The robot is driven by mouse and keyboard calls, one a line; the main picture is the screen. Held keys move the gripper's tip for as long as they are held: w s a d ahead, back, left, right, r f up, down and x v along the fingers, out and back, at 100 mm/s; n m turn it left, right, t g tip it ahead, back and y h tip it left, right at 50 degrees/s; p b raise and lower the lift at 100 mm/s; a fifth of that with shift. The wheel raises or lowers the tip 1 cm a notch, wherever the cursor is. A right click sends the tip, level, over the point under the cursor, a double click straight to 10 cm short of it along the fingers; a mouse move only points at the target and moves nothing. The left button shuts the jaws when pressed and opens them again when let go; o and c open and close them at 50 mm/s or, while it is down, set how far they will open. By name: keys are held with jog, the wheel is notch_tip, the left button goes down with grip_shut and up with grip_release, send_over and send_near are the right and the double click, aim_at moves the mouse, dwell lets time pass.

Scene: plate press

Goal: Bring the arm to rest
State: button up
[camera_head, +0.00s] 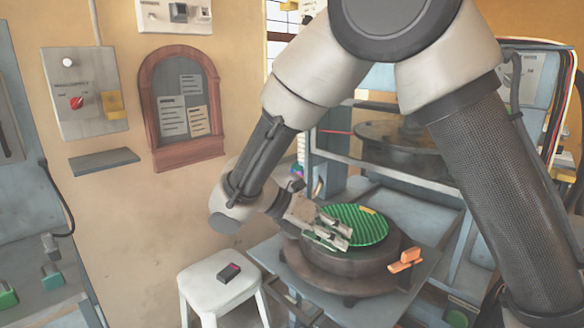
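My arm reaches down from the top of the picture and bends toward the press. My gripper (347,238) is over the near left edge of a green ribbed round plate (362,226). Its two pale fingers look apart, with nothing seen between them. I cannot tell whether they touch the plate. The plate lies on the dark round base of the press (350,262), and the gripper hides part of its left side.
An orange handle (405,261) sticks out at the press's right front. A white stool (217,291) with a small dark box (229,272) stands to the left. A wall shelf (104,162) and a framed notice board (181,108) are behind. A machine with green buttons stands at far left.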

jog(key=s+d+r+m+g+y, duration=0.1)
jog(key=s+d+r+m+y, duration=0.1)
jog(key=d+r+m+y, duration=0.45)
jog(key=s+d+r+m+g+y, duration=0.1)
jog(key=s+d+r+m, duration=0.15)
jog(key=d+m, duration=0.7)
jog(key=s+d+r+m+t+y, duration=0.3)
jog(key=s+d+m+t, duration=0.2)
jog(key=s+d+m, duration=0.4)
jog(key=shift+s+d+r+m, duration=0.2)
jog(key=shift+s+d+m, duration=0.1)
jog(key=shift+d+m, duration=0.9)
jog(key=shift+a, duration=0.1)
